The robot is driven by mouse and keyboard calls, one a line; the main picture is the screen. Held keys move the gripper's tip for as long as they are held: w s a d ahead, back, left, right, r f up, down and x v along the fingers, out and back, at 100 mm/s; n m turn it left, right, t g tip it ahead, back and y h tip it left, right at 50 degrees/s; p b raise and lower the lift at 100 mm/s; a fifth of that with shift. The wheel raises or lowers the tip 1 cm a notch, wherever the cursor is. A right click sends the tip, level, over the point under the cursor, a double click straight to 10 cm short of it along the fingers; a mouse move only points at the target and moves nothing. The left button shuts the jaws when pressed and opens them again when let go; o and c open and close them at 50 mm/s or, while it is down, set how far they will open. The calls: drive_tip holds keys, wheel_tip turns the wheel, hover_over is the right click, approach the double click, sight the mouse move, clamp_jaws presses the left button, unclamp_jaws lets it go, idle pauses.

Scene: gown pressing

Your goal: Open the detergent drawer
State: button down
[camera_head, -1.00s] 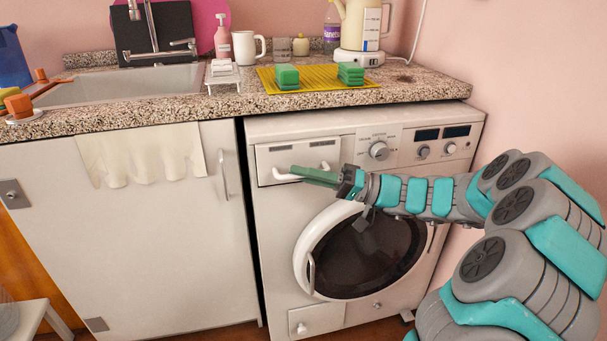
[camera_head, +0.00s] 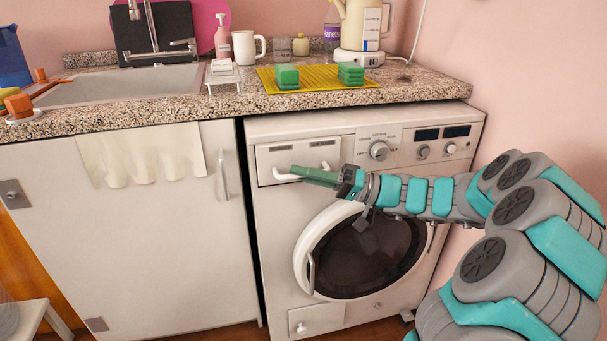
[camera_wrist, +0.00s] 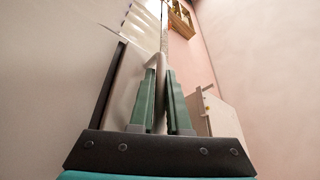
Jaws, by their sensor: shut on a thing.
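The detergent drawer (camera_head: 306,150) is the white panel at the upper left of the washing machine's front. In the head view its front looks about flush with the machine. Its pale handle (camera_head: 284,177) is a curved bar, partly hidden behind my fingers. My gripper (camera_head: 298,172) reaches in from the right, with its green fingers at the handle. In the wrist view my gripper (camera_wrist: 160,78) is shut with a pale bar, the handle (camera_wrist: 158,96), between its two fingers.
The washing machine's round door (camera_head: 365,250) is below my arm, and the control knob (camera_head: 379,150) is just above it. The granite countertop (camera_head: 420,88) overhangs the machine. A white cabinet (camera_head: 170,240) stands to the left.

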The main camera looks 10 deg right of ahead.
drive_tip(key=s+b, duration=0.8)
drive_tip(key=s, duration=0.5)
drive_tip(key=shift+s, duration=0.3)
drive_tip(key=c, duration=0.9)
unclamp_jaws()
drive_tip(key=shift+d, duration=0.1)
drive_tip(key=v, duration=0.7)
drive_tip(key=shift+s+d+f+b, duration=0.1)
drive_tip(key=shift+s+d+b, duration=0.05)
drive_tip(key=shift+d+b, duration=0.2)
drive_tip(key=shift+a, duration=0.1)
